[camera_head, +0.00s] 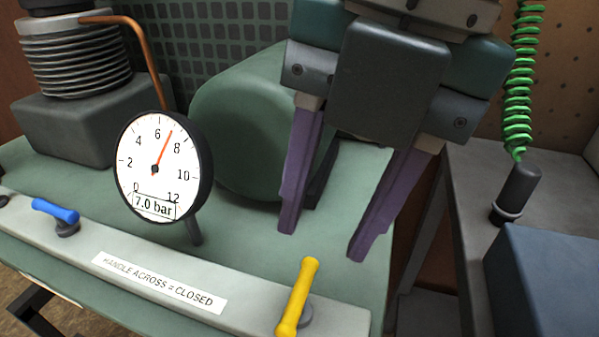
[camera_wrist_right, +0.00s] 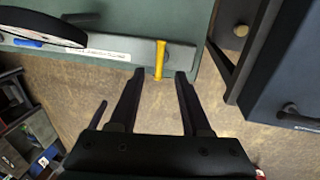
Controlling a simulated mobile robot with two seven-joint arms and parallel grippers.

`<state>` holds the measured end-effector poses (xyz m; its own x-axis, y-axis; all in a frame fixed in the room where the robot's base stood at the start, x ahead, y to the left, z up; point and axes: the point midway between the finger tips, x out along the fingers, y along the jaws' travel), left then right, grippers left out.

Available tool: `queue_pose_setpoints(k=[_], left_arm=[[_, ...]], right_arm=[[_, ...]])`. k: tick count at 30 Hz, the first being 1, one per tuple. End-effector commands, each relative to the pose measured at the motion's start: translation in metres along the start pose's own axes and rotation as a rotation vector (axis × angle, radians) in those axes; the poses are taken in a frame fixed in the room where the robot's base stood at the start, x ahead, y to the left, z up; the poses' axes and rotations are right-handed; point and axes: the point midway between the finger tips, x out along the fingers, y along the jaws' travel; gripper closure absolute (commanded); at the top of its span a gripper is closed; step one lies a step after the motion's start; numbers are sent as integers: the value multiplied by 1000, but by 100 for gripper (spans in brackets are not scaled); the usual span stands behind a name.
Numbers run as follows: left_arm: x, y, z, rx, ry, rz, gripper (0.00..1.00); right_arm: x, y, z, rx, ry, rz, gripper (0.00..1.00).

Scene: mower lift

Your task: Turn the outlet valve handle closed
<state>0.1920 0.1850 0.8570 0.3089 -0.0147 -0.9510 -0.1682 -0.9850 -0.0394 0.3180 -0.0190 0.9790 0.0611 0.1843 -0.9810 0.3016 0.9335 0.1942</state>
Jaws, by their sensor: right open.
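A yellow valve handle (camera_head: 298,297) stands at the right end of the grey manifold strip in the head view, pointing across the strip. It also shows in the right wrist view (camera_wrist_right: 160,60), just beyond the fingertips. A blue handle (camera_head: 56,211) sits at the strip's left, lying more along it. A label on the strip (camera_head: 158,282) reads "HANDLE ACROSS = CLOSED". My right gripper (camera_head: 322,245) is open and empty, with purple fingers in the head view. It appears above and behind the yellow handle there, apart from it. My left gripper is not in view.
A round gauge (camera_head: 164,167) reading 7.0 bar stands left of my right gripper. A green tank (camera_head: 238,125) and ribbed compressor head (camera_head: 75,62) lie behind. A grey bench (camera_head: 470,200) with a dark blue box (camera_head: 545,270) and green coiled hose (camera_head: 517,90) is at the right.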

Motion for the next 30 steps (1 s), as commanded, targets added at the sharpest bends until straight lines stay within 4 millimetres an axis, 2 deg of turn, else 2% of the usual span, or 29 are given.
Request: queue_pose_setpoints(k=[6,12,16,24,30], left_arm=[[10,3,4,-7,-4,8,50],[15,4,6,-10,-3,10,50],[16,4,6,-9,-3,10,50],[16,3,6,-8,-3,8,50],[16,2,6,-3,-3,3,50]], right_arm=[[46,-1,-1,1,4,-2,52],[74,0,-1,0,1,0,52],[81,0,-1,1,1,1,52],[82,0,-1,1,0,1,52],[82,0,-1,1,0,1,75]])
